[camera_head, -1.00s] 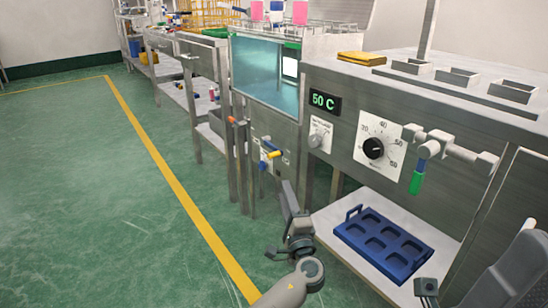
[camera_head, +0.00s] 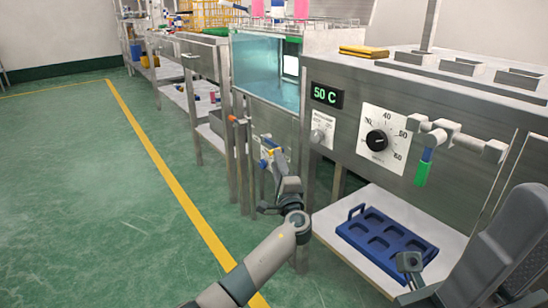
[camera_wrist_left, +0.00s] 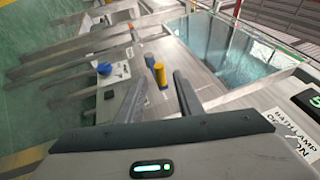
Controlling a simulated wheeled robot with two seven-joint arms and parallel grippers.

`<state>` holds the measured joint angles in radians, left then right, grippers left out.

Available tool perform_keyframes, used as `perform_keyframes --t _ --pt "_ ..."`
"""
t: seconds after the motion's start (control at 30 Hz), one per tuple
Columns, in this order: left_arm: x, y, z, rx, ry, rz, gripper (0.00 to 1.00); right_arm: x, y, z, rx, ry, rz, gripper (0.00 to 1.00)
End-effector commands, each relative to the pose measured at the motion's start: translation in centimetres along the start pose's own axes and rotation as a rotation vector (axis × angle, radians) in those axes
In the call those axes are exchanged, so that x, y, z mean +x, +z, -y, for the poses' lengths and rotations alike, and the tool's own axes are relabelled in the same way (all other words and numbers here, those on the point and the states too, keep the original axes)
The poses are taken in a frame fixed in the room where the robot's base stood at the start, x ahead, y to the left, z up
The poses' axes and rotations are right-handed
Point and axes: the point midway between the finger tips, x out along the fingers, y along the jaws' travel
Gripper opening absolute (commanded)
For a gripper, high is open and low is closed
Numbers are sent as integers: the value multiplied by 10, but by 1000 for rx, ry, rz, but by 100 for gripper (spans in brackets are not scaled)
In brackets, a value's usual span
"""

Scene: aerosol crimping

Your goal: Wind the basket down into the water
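The water tank (camera_head: 262,72) has a glass front with blue-green water, and it also shows in the left wrist view (camera_wrist_left: 222,48). A wire basket (camera_head: 322,24) with pink cans sits at its top, cut by the frame edge. On the panel below the tank, a yellow handle (camera_wrist_left: 160,75) and a blue knob (camera_wrist_left: 105,68) stand out. My left gripper (camera_head: 272,160) is in front of this panel. In the left wrist view its fingers (camera_wrist_left: 158,88) are open, with the yellow handle ahead between the tips, not gripped. My right gripper (camera_head: 410,262) is low at the right, its fingers unclear.
A blue tray (camera_head: 385,238) lies on the lower shelf at the right. Above it are a dial (camera_head: 377,141), a green-handled valve (camera_head: 422,172) and a 50 C display (camera_head: 327,96). An orange-tipped post (camera_head: 234,120) stands left of the panel. The green floor at left is clear.

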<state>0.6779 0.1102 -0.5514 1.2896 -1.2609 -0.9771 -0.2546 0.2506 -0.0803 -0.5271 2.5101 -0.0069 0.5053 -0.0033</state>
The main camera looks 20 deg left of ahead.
Motion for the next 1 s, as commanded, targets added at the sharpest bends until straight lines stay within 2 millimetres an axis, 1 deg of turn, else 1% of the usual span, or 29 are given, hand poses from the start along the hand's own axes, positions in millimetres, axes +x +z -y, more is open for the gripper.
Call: perform_keyframes --t 0.03,0.1,0.3,0.5,0.77,0.8,0.87,0.9,0.93,1.0 --pt "10 0 -2 1 -3 1 33 4 -1 6 15 -8 -22 31" --pt "21 0 -2 0 -2 1 33 7 -1 10 26 -15 -35 31" --pt "44 0 -1 1 -2 0 33 9 -3 16 44 -23 -56 31" --pt "54 0 0 0 -1 0 33 11 -4 18 49 -28 -67 31" --pt "54 0 0 0 0 0 33 12 -4 18 50 -28 -67 31" --pt "54 0 0 0 0 0 28 12 -4 18 50 -28 -67 31" --pt "54 0 0 0 0 0 14 12 -4 18 50 -28 -67 31" --pt "54 0 0 0 0 0 4 12 -4 18 50 -28 -67 31" --pt "54 0 0 0 0 0 0 12 -4 18 50 -28 -67 31" --pt "54 0 0 0 0 0 0 12 -5 18 50 -28 -67 31"
